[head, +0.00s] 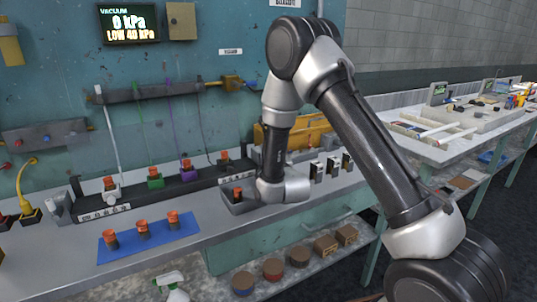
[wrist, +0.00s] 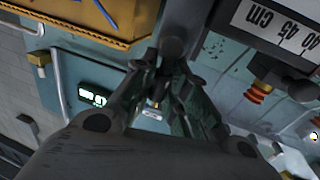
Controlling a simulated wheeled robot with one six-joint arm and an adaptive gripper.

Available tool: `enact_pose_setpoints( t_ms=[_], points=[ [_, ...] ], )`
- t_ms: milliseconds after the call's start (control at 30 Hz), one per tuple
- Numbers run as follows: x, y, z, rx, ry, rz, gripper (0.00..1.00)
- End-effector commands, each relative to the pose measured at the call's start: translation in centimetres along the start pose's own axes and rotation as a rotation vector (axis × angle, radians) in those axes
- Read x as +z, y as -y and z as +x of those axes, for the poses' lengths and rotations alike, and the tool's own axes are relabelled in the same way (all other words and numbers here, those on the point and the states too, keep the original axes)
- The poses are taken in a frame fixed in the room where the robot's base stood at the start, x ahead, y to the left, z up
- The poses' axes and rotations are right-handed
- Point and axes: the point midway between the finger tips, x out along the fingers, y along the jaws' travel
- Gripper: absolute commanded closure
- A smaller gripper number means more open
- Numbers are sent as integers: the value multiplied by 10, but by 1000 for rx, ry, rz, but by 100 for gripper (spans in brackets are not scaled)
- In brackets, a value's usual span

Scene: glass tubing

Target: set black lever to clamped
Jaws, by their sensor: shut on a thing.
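In the wrist view my gripper (wrist: 176,78) has its fingers drawn together. They close at the dark rounded end of the black lever (wrist: 172,47), where a grey bar comes down from the top edge. The fingers cover part of the lever, so whether it sits at clamped or open cannot be told. In the head view my wrist hides the fingers and the lever, beside the right end of the black rail (head: 130,198).
An orange-ringed fitting (wrist: 258,92) is close to the right of my fingers. A blue mat (head: 128,250) with several orange-topped pieces lies in front. A yellow bin (head: 313,134) stands behind my wrist.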

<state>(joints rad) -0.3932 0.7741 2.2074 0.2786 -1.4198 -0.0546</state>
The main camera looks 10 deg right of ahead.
Motion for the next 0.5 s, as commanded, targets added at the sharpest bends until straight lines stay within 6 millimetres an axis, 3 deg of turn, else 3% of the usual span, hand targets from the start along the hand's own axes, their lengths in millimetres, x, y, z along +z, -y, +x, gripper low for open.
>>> enact_pose_setpoints(
  t_ms=[367,400,500],
  points=[
    [2,0,-1,0,3,-6,100],
    [2,0,-1,0,3,-6,82],
    [2,0,-1,0,3,-6,63]
  ],
)
